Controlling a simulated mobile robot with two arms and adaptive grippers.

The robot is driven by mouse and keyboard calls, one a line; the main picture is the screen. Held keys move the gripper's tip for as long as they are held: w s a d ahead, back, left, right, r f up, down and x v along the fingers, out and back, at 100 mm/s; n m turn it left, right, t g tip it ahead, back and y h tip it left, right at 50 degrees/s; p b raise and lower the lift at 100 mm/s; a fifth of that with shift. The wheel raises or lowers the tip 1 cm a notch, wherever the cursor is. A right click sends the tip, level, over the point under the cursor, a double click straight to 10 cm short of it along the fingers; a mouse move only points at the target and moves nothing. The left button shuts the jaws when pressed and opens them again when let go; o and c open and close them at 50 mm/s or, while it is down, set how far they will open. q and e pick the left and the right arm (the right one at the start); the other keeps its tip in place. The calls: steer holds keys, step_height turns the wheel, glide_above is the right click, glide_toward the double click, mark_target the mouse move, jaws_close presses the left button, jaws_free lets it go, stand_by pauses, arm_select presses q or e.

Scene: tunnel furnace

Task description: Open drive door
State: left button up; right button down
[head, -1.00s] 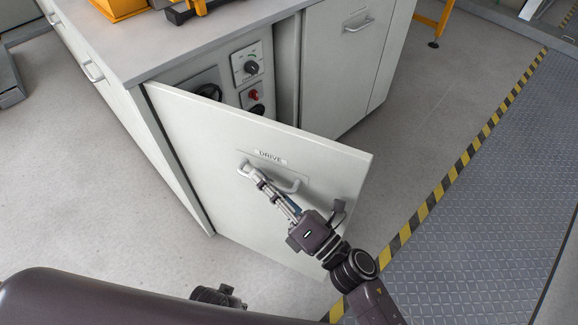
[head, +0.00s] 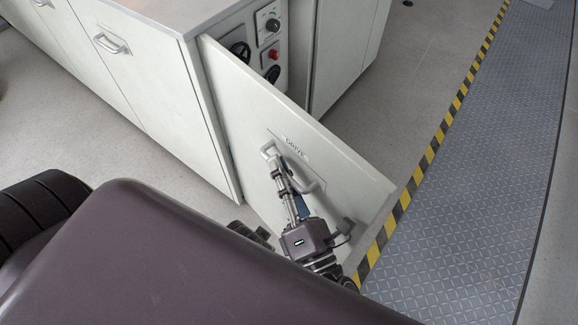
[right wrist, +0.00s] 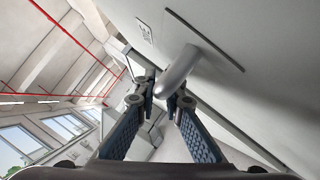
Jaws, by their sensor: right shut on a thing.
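The drive door (head: 345,190) is a light grey panel labelled DRIVE, hinged at its left edge on the grey cabinet. It stands swung out, wide open. My left gripper is not clearly visible.
Inside the cabinet are a dial (head: 272,26), a red button (head: 274,55) and a black handwheel (head: 240,51). Other grey cabinet fronts (head: 120,75) extend to the left. A yellow-black stripe (head: 428,160) borders a metal-plate walkway (head: 480,180) at right. Floor at left is clear.

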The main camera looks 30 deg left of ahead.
steer(key=shift+s+a, duration=0.1)
stand_by(0.3)
steer(key=c, duration=2.3)
jaws_free()
steer(key=shift+s+d+f, duration=0.15)
steer(key=shift+s+d, duration=0.05)
steer(key=shift+d, duration=0.05)
steer(key=v, duration=1.1)
steer(key=shift+s+d, duration=0.1)
steer(key=shift+s, duration=0.05)
